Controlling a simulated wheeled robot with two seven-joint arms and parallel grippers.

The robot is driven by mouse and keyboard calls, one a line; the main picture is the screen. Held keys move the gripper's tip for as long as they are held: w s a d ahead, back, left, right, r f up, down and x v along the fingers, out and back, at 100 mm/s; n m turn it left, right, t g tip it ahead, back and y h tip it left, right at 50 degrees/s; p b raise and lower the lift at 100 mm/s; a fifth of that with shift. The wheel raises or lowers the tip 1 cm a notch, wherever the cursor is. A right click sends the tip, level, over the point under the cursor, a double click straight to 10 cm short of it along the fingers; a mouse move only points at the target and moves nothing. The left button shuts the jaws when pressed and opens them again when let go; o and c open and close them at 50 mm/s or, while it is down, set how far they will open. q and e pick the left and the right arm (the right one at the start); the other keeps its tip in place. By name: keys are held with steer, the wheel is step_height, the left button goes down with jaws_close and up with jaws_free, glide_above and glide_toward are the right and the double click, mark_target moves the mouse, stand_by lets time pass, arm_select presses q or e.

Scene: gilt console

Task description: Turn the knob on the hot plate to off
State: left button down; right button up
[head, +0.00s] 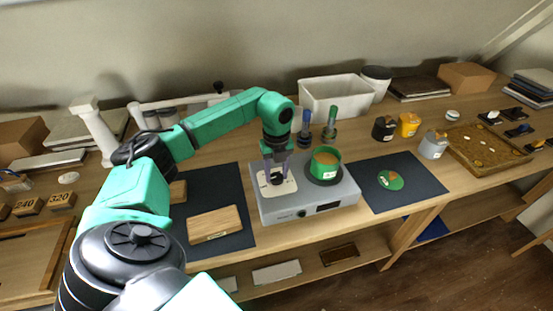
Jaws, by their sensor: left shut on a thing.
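The grey hot plate (345,190) sits on the console, with a small display on its front face. A pale square panel (288,188) lies on the left part of its top. My left gripper (277,179) points down over this panel and is shut on a dark knob there, which the fingers mostly hide. The knob's setting cannot be read. A green pot (326,158) with brown contents stands on the dark burner at the right of the hot plate. My right gripper is not in view.
A dark mat with a wooden block (214,224) lies left of the hot plate. Another mat (410,187) with a round green piece (390,180) lies right. Bottles with blue (305,130) and green tops (330,125) stand close behind. A white bin (335,92) is farther back.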

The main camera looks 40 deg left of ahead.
arm_select(q)
steer(key=shift+c, duration=1.8)
jaws_free()
steer(key=shift+w+a+r, duration=0.1)
steer(key=shift+r, duration=0.1)
steer(key=shift+f, duration=0.1)
steer(key=shift+r, duration=0.4)
step_height(320, 180, up, 8)
steer(key=b, duration=0.2)
step_height(320, 180, up, 6)
steer(key=p, duration=0.2)
glide_above(277, 176)
